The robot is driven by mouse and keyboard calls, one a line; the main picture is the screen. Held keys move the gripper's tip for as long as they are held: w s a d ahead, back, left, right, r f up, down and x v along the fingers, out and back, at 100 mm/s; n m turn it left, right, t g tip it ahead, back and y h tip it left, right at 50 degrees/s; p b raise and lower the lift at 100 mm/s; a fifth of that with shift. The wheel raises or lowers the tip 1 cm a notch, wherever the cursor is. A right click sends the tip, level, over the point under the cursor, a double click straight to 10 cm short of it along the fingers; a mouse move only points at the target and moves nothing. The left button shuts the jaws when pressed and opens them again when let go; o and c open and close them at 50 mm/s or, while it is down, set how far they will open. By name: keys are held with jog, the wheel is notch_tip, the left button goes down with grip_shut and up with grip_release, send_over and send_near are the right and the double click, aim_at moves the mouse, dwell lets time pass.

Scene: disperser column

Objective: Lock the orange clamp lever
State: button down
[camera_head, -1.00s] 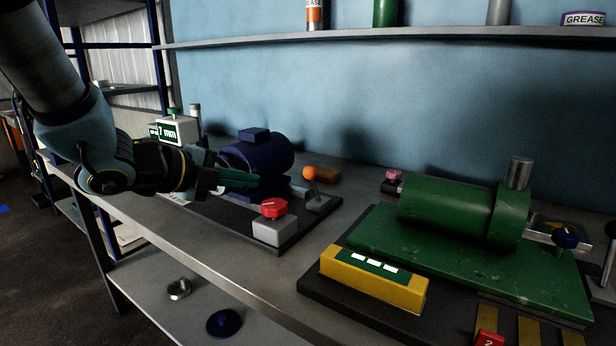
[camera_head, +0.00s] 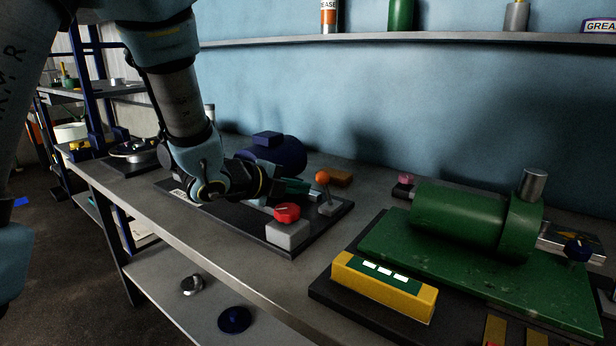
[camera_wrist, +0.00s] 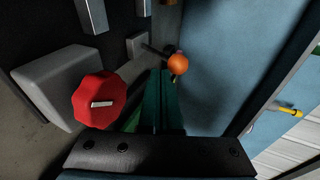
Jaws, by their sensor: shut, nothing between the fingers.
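The clamp lever has an orange ball knob (camera_head: 322,177) on a grey metal stem and bracket (camera_head: 328,206) at the right end of the dark baseplate (camera_head: 338,216). The knob stands above the bracket in the head view. In the wrist view the orange knob (camera_wrist: 178,64) is just beyond and slightly right of the fingertips. My gripper (camera_head: 306,187) has dark green fingers pointing right towards the knob, a short gap from it. In the wrist view my gripper (camera_wrist: 161,75) is shut and empty. I cannot tell whether a fingertip touches the lever.
A red knob on a grey box (camera_head: 288,235) stands close in front of the fingers. A dark blue motor (camera_head: 278,152) is behind them. An orange-brown block (camera_head: 340,177) lies behind the lever. A green machine (camera_head: 460,215) and yellow box (camera_head: 384,285) stand to the right.

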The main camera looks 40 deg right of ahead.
aim_at(321, 172)
jog(key=shift+w+d+r+p, duration=0.1)
jog(key=shift+d+r+p, duration=0.1)
jog(key=shift+d, duration=0.45)
jog(key=shift+d+r+p, duration=0.1)
jog(key=shift+d+p, duration=0.05)
jog(key=shift+d, duration=0.45)
jog(key=shift+r, duration=0.1)
jog(key=shift+w+d+r+y+p, duration=0.2)
jog(key=shift+d+r+y+p, duration=0.4)
jog(key=shift+p, duration=0.6)
jog(key=shift+w+d+r+p, duration=0.1)
jog(key=shift+d+r+p, duration=0.25)
jog(key=shift+d+p, duration=0.2)
jog(key=w+d+r, duration=0.1)
jog(key=w+d, duration=0.1)
jog(key=d, duration=0.6)
jog(key=shift+d+b, duration=0.3)
jog(key=shift+b, duration=0.05)
jog(key=shift+w+r, duration=0.1)
jog(key=shift+w, duration=0.05)
